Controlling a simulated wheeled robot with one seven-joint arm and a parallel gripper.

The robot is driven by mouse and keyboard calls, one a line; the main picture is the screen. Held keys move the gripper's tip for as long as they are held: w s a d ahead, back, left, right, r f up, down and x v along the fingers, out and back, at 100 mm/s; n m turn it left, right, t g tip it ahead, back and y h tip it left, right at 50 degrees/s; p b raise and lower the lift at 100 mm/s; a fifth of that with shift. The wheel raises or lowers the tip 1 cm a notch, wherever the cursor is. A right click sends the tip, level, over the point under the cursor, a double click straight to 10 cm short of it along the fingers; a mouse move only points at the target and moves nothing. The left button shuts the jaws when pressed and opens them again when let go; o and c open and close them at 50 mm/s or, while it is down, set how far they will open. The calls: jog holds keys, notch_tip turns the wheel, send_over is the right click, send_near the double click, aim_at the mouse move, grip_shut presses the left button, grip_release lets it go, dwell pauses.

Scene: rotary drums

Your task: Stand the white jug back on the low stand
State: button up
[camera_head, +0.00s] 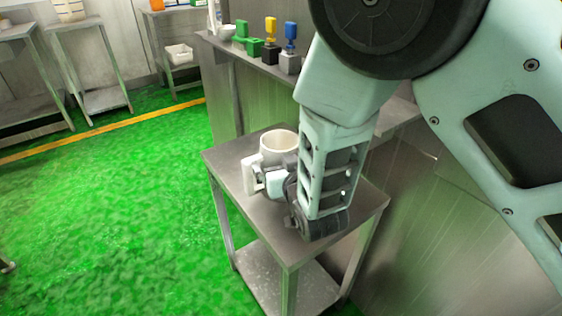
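The white jug (279,145) is upright over the top of the low metal stand (228,157), its open mouth facing up and its squared handle (249,176) pointing left and towards me. My gripper (268,181) is at the near side of the jug, right by the handle. My wrist and forearm come down over the right part of the stand and hide the jug's lower right side. I cannot tell whether the fingers are closed around the handle, nor whether the jug's base touches the stand top.
A metal ledge (245,57) behind the stand carries green, yellow and blue handled fittings (290,50). Metal side tables (85,60) stand at the back left, one shelf holding a white tub (179,54).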

jog(key=s+d+r+n+g, duration=0.15)
jog(key=s+g, duration=0.35)
jog(key=s, duration=0.5)
jog(key=s+d+r+g, duration=0.2)
jog(key=s+g, duration=0.3)
jog(key=s, duration=0.5)
jog(key=s+d+r+n+g+h, duration=0.2)
jog(key=s+d+r+g+h, duration=0.2)
jog(key=s+d, duration=0.6)
jog(key=shift+r+n+g, duration=0.35)
jog(key=shift+g, duration=0.15)
